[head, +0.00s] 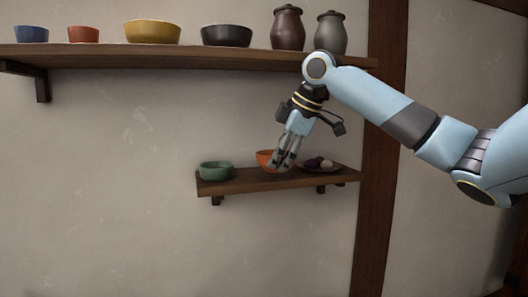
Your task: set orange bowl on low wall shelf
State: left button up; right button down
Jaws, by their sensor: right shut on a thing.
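The orange bowl (264,158) is at the low wall shelf (230,186), between a green bowl (216,171) on its left and a dark plate (334,169) on its right. My right gripper (281,165) comes down from above and is shut on the orange bowl. Its fingers cover the bowl's middle and right part. The bowl looks upright. I cannot tell whether its base touches the shelf board, as the fingers hide it. My left gripper is not in view.
The plate holds several small dark and pale round things. A long upper shelf (180,57) carries a blue bowl (31,34), a small orange-red bowl (83,34), a yellow bowl (152,32), a dark bowl (227,35) and two lidded jars (288,28). A dark post (380,200) stands right of the low shelf.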

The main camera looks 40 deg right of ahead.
aim_at(263, 164)
jog(key=shift+w+a, duration=0.15)
jog(key=shift+w, duration=0.3)
jog(key=w, duration=0.1)
jog(key=w+p, duration=0.2)
jog(key=shift+w+a+r, duration=0.15)
jog(key=shift+w+a, duration=0.05)
jog(key=shift+a, duration=0.1)
jog(key=shift+f+p, duration=0.3)
jog(key=shift+f, duration=0.6)
jog(key=shift+s+d, duration=0.2)
jog(key=c, duration=1.5)
grip_release()
jog(key=shift+w+a, duration=0.1)
jog(key=shift+o, duration=0.2)
